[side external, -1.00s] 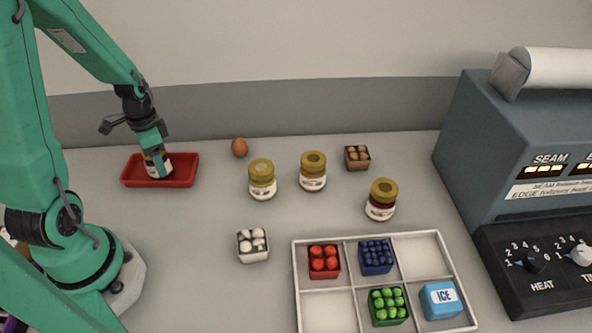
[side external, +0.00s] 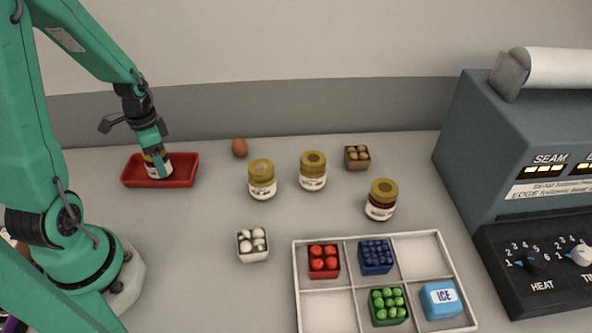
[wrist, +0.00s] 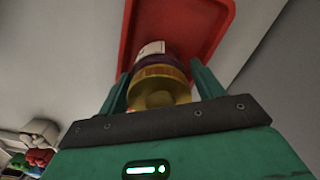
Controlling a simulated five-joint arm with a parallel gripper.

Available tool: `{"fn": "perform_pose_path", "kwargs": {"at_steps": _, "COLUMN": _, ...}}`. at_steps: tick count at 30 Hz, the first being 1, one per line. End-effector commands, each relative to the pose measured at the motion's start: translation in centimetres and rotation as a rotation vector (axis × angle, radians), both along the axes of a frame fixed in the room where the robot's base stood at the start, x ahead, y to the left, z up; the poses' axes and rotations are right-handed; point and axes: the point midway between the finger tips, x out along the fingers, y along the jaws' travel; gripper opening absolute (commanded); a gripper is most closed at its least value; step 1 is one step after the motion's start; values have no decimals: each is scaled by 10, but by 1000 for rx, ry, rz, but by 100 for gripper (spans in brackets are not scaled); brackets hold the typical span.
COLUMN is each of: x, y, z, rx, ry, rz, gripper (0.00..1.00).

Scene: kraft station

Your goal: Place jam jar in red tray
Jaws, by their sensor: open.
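A jam jar (side external: 161,168) with a white label stands in the red tray (side external: 184,181) at the far left; my gripper partly hides it. In the wrist view the jar (wrist: 158,84) shows its gold lid and dark contents, with the red tray (wrist: 213,22) behind it. My gripper (side external: 155,160) is open, reaching down into the tray with its fingers on either side of the jar. In the wrist view the fingers of my gripper (wrist: 160,88) flank the lid; contact is hard to tell.
Several other gold-lidded jars (side external: 262,179) stand mid-table. An egg (side external: 239,147) lies right of the tray. A carton of white items (side external: 252,245) stands nearer. A divided white tray (side external: 326,310) holds colored boxes, and a sealing machine (side external: 500,150) stands at right.

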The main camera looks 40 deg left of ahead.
Motion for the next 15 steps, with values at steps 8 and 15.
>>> {"fn": "perform_pose_path", "kwargs": {"at_steps": 8, "x": 1, "y": 0, "z": 25, "rx": 2, "ry": -3, "rz": 0, "gripper": 66}}
{"fn": "perform_pose_path", "kwargs": {"at_steps": 15, "x": 2, "y": 1, "z": 58, "rx": 4, "ry": -5, "rz": 0, "gripper": 66}}
